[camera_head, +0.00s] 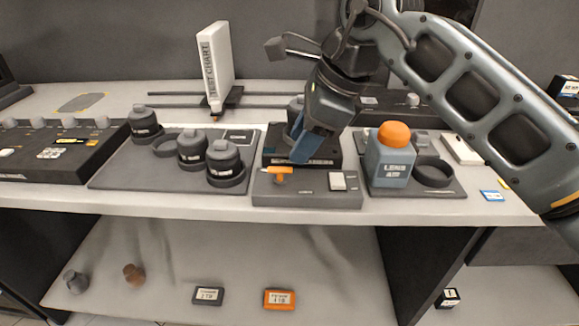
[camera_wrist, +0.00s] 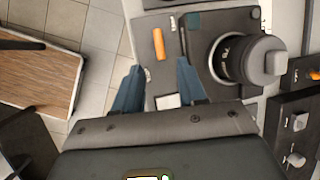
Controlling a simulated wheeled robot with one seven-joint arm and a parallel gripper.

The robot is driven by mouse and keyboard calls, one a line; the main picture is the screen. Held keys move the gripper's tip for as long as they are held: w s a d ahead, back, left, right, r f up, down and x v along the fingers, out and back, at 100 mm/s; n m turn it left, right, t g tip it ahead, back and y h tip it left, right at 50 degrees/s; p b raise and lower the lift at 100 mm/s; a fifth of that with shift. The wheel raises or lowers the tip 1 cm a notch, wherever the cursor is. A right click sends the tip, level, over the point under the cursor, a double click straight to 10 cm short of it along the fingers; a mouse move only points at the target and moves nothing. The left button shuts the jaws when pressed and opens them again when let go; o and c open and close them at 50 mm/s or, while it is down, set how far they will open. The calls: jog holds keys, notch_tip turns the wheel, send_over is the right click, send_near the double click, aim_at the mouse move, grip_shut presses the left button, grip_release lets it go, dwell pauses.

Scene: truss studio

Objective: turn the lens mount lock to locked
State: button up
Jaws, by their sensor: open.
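The lens mount lock is an orange lever (camera_head: 280,173) on the front of a dark box (camera_head: 300,191) on the bench. In the wrist view the orange lever (camera_wrist: 159,44) lies ahead of the fingers and apart from them. A black lens (camera_wrist: 238,58) stands on the mount beside the lever; my gripper mostly hides it in the head view. My gripper (camera_head: 303,146) is open and empty, with its blue fingers above the box. In the wrist view the fingers of my gripper (camera_wrist: 158,86) stand apart. I cannot read the lock's markings.
A white switch (camera_head: 337,181) is on the same box. Several dark lenses stand on a tray (camera_head: 115,178) to the left. A blue-grey bottle (camera_head: 389,162) with an orange cap stands close on the right. A test chart (camera_head: 215,65) stands at the back.

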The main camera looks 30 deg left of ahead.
aim_at(284, 168)
jog(key=shift+x, duration=3.55)
grip_shut()
